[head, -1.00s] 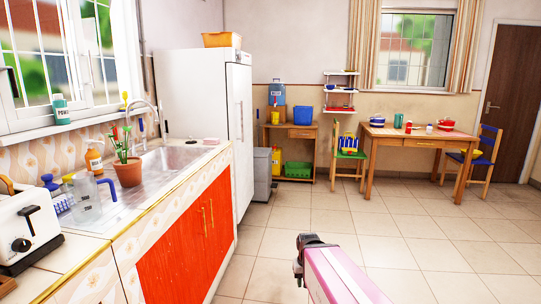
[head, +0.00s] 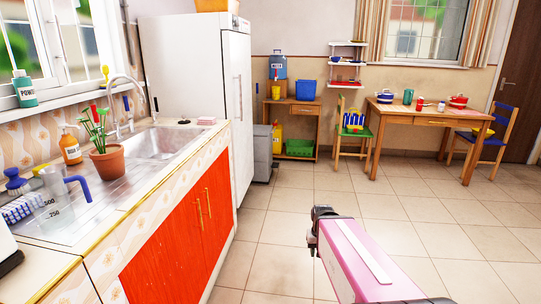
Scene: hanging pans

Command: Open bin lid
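A grey bin (head: 263,152) stands on the floor at the back, just right of the white fridge and left of the wooden side table. Its lid (head: 263,130) looks shut, though the fridge hides part of the bin. My gripper (head: 316,232) is at the lower middle of the head view, at the end of my pink arm. It is over open floor, well short of the bin, and touches nothing I can see. Its fingers are small and dark, so I cannot tell whether they are open or shut.
The counter with orange cupboard doors (head: 180,235) and the fridge (head: 200,85) line the left. A side table (head: 293,113) with a green crate (head: 300,148) is right of the bin. A chair (head: 352,140) and dining table (head: 420,115) stand further right. The middle floor is clear.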

